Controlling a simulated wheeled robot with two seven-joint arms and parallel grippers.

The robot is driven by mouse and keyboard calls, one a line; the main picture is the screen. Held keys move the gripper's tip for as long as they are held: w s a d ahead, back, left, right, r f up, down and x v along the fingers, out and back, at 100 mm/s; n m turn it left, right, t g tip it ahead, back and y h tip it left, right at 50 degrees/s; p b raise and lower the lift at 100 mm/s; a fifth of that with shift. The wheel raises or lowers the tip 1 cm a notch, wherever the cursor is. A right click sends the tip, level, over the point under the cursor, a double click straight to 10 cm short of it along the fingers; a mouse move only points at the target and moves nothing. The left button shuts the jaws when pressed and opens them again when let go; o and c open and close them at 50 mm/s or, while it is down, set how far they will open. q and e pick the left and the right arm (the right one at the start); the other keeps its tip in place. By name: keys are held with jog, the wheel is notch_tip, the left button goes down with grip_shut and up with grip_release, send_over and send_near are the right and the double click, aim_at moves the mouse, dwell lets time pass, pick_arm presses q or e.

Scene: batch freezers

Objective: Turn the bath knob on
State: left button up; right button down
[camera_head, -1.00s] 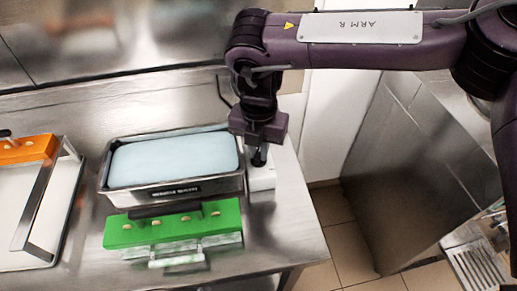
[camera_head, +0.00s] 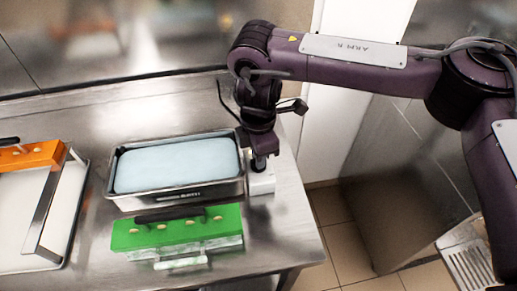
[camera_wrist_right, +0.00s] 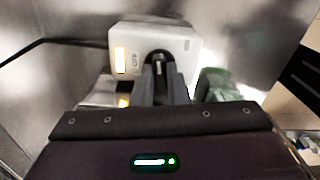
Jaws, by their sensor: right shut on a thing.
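The metal bath (camera_head: 120,203) holds a pale blue block or liquid surface and stands on the steel counter. A white control box (camera_head: 262,184) sits at its right end; it also shows in the right wrist view (camera_wrist_right: 188,45), with a lit yellow-white panel. My right gripper (camera_head: 260,162) points down over this box. In the right wrist view my right gripper (camera_wrist_right: 164,72) is shut on the dark round knob (camera_wrist_right: 158,57) on the box. The fingers hide part of the knob, and its pointer is not readable. My left gripper is not in view.
A green-handled mould piece (camera_head: 178,231) lies in front of the bath. A tray with an orange bar (camera_head: 35,157) is at the left. The steel counter (camera_head: 285,225) ends just right of the box, with tiled floor beyond.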

jog(key=shift+w+r+m+p, duration=0.15)
jog(key=shift+m+p, duration=0.35)
jog(key=shift+m, duration=0.6)
jog(key=c, duration=1.4)
grip_release()
jog(key=shift+c, duration=0.2)
notch_tip(320, 180, up, 8)
jog(key=shift+f, duration=0.15)
jog(key=shift+f, duration=0.1)
